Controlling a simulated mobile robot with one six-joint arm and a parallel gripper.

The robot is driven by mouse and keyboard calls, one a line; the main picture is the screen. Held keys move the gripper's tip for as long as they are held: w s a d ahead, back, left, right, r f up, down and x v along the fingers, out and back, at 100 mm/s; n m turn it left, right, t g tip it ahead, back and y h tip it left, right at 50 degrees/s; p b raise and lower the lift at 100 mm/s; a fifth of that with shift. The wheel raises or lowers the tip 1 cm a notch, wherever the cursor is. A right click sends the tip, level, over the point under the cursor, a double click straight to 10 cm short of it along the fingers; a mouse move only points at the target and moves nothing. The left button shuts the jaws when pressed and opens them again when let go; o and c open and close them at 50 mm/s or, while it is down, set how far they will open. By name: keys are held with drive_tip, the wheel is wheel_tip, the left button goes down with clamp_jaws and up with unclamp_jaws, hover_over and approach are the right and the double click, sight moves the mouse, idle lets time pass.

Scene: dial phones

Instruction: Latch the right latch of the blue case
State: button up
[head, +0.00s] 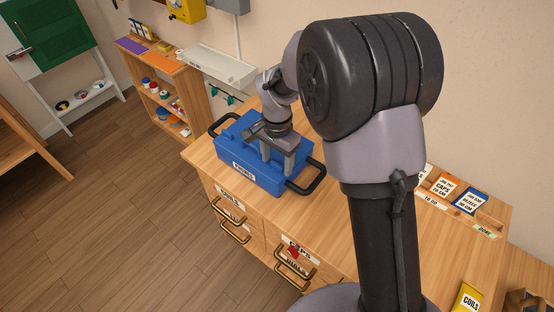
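The blue case (232,167) lies on the wooden workbench (310,207), with a white label on its front face. It looks closed. Black handles stick out at its left end and its right end (317,177). My gripper (278,166) is over the right part of the case, pointing down. Its two grey fingers are spread apart with nothing visible between them. The fingertips are at or just above the case near its front right; I cannot tell whether they touch. The right latch cannot be made out; the gripper covers that area.
Drawers with brass handles (235,232) are in the bench front. Card slots (484,222) and a yellow box (467,298) are on the bench's right. A shelf (150,75) with small items stands behind on the left. The floor at left is clear.

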sight(277, 164)
wheel_tip(277, 164, up, 17)
drive_tip(key=p, duration=0.6)
drive_tip(key=shift+r, duration=0.2)
